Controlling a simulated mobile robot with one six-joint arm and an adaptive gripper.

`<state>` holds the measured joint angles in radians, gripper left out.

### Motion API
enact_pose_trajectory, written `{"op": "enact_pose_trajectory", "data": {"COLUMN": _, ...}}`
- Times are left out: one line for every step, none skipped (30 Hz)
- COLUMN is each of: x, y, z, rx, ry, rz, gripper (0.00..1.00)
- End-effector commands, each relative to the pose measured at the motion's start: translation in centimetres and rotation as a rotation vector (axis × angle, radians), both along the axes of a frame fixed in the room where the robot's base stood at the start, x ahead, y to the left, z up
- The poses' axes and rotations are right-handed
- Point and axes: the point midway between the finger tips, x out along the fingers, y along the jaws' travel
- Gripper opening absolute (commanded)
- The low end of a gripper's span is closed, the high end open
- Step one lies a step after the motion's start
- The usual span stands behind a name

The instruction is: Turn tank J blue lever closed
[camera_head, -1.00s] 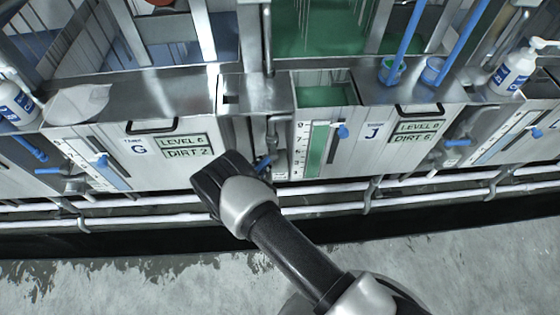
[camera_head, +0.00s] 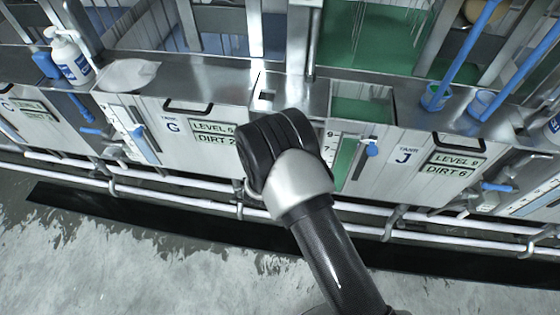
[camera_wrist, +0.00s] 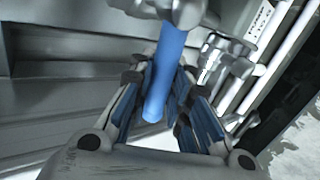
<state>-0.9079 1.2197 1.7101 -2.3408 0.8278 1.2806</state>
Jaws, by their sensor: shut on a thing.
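Tank J (camera_head: 420,165) is a steel tank with green liquid, a green gauge strip and a label panel. In the wrist view, a blue lever (camera_wrist: 168,65) hangs from a metal valve fitting (camera_wrist: 180,10) and points down between the fingers of my gripper (camera_wrist: 163,88). The fingers are shut on the lever, with blue-faced pads on either side. In the head view, the end of my arm is in front of the gap between tanks G and J. It hides the fingers and the lever there.
Tank G (camera_head: 150,125) stands to the left. A blue gauge handle (camera_head: 372,150) is on tank J's front, and another blue lever (camera_head: 495,187) is farther right. White pipes (camera_head: 440,235) run low along the tanks. The concrete floor (camera_head: 150,250) in front is clear.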

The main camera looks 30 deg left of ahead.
Motion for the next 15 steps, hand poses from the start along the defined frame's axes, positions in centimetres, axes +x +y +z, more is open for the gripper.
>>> {"op": "enact_pose_trajectory", "data": {"x": -0.15, "y": -0.1, "z": -0.1, "rx": 0.018, "ry": 0.01, "rz": 0.001, "gripper": 0.0}}
{"op": "enact_pose_trajectory", "data": {"x": -0.15, "y": -0.07, "z": 0.01, "rx": 0.029, "ry": 0.014, "rz": 0.0, "gripper": 0.0}}
{"op": "enact_pose_trajectory", "data": {"x": -0.17, "y": -0.03, "z": 0.09, "rx": 0.043, "ry": 0.018, "rz": 0.001, "gripper": 0.0}}
{"op": "enact_pose_trajectory", "data": {"x": -0.19, "y": -0.04, "z": 0.14, "rx": 0.052, "ry": 0.02, "rz": 0.001, "gripper": 0.0}}
{"op": "enact_pose_trajectory", "data": {"x": -0.2, "y": -0.04, "z": 0.2, "rx": 0.06, "ry": 0.024, "rz": 0.001, "gripper": 0.0}}
{"op": "enact_pose_trajectory", "data": {"x": -0.21, "y": -0.02, "z": 0.28, "rx": 0.07, "ry": 0.027, "rz": 0.001, "gripper": 0.0}}
{"op": "enact_pose_trajectory", "data": {"x": -0.21, "y": -0.01, "z": 0.35, "rx": 0.076, "ry": 0.027, "rz": 0.002, "gripper": 0.0}}
{"op": "enact_pose_trajectory", "data": {"x": -0.19, "y": -0.01, "z": 0.41, "rx": 0.081, "ry": 0.029, "rz": 0.001, "gripper": 0.0}}
{"op": "enact_pose_trajectory", "data": {"x": -0.18, "y": 0.01, "z": 0.46, "rx": 0.088, "ry": 0.031, "rz": 0.001, "gripper": 0.0}}
{"op": "enact_pose_trajectory", "data": {"x": -0.19, "y": 0.01, "z": 0.49, "rx": 0.092, "ry": 0.032, "rz": 0.001, "gripper": 0.0}}
{"op": "enact_pose_trajectory", "data": {"x": -0.18, "y": 0.02, "z": 0.52, "rx": 0.095, "ry": 0.033, "rz": 0.001, "gripper": 0.0}}
{"op": "enact_pose_trajectory", "data": {"x": -0.19, "y": 0.03, "z": 0.54, "rx": 0.097, "ry": 0.033, "rz": 0.001, "gripper": 0.0}}
{"op": "enact_pose_trajectory", "data": {"x": -0.18, "y": 0.03, "z": 0.55, "rx": 0.098, "ry": 0.034, "rz": 0.001, "gripper": 0.0}}
{"op": "enact_pose_trajectory", "data": {"x": -0.19, "y": 0.03, "z": 0.57, "rx": 0.099, "ry": 0.034, "rz": 0.002, "gripper": 0.0}}
{"op": "enact_pose_trajectory", "data": {"x": -0.18, "y": 0.03, "z": 0.59, "rx": 0.1, "ry": 0.034, "rz": 0.001, "gripper": 0.0}}
